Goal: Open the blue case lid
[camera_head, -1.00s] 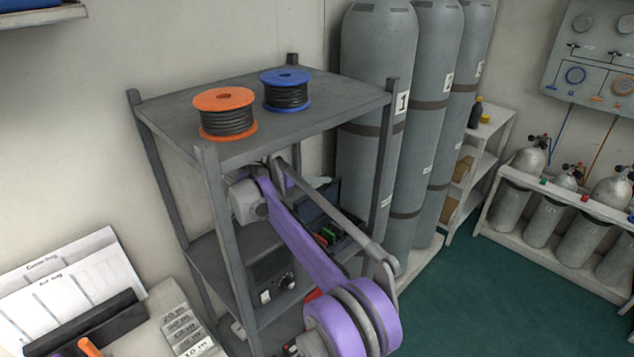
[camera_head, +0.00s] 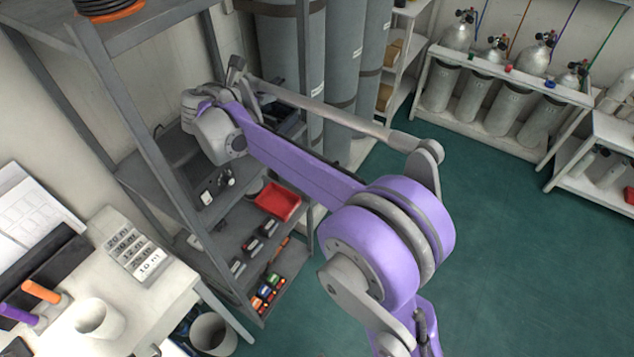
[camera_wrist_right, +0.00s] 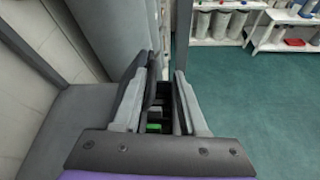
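The case is a dark box on the shelf rack's middle level. In the head view only a dark part of it (camera_head: 288,124) shows behind my right arm. In the right wrist view its dark interior (camera_wrist_right: 165,112) shows between my fingers, with a green item (camera_wrist_right: 154,127) inside, so it looks open there. Its lid cannot be told clearly from the dark finger pads. My right gripper (camera_wrist_right: 165,70) has its fingers apart, over the case, with no clear grip on anything. The head view hides its fingertips behind the wrist. My left gripper is out of view.
The grey rack's posts and top shelf (camera_head: 150,30) stand close to my right arm. A red tray (camera_head: 277,201) sits on the shelf below. Tall grey cylinders (camera_head: 340,75) stand just behind. Open green floor (camera_head: 500,230) lies to the right.

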